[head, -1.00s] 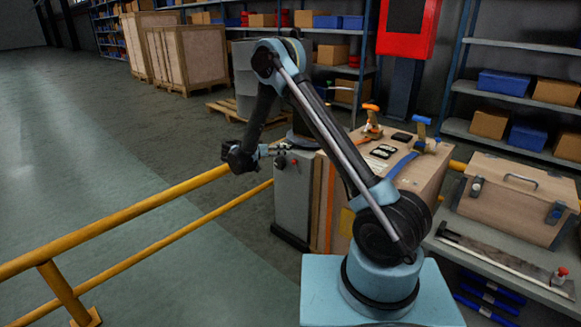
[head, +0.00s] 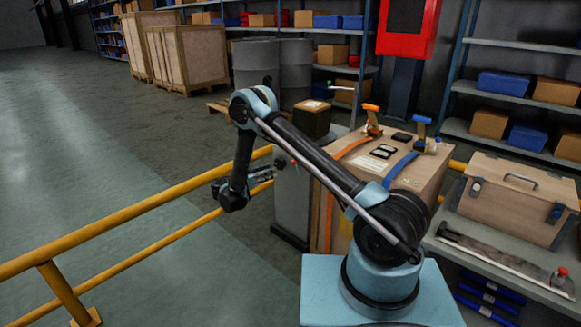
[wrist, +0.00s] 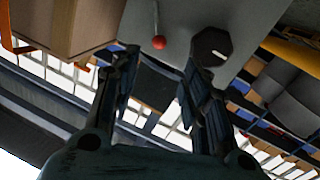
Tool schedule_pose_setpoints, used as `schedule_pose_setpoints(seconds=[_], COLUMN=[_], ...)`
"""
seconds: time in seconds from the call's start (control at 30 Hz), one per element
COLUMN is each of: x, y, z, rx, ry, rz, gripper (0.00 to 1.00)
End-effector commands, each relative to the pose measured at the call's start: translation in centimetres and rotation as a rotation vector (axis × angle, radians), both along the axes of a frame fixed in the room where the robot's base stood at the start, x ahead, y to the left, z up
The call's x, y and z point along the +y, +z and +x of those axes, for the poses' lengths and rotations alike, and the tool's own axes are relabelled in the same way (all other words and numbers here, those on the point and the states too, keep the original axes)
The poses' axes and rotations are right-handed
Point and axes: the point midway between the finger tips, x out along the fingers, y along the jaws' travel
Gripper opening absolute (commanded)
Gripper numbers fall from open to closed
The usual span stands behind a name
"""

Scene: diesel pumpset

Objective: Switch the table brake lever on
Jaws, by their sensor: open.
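A small red ball knob on a thin rod (wrist: 159,43), which looks like the brake lever, stands against a grey panel in the wrist view. The head view shows the grey cabinet (head: 292,205) at the end of the carton, with a small red spot near its top. My gripper (head: 268,175) is beside that cabinet, pointing right. In the wrist view my gripper (wrist: 161,68) is open and empty. The red knob appears beyond the gap between its fingertips, apart from both. A dark round knob with a white mark (wrist: 211,46) appears just beyond the right finger.
A large strapped carton (head: 340,220) stands right of the cabinet; its side also shows in the wrist view (wrist: 70,25). A yellow rail (head: 130,211) runs along the left, close to my gripper. A wooden case (head: 515,195) sits on a bench at right. Floor beyond the rail is clear.

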Motion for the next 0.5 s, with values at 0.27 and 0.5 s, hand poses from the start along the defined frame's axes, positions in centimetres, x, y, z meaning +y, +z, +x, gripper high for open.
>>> schedule_pose_setpoints(seconds=[0.27,0.5], x=[-3.9,-7.1], y=[0.0,0.0], z=[3.3,6.0], rx=[0.001,0.001], ry=[-0.003,-0.002], rz=[0.0,0.0], gripper=[0.42,0.42])
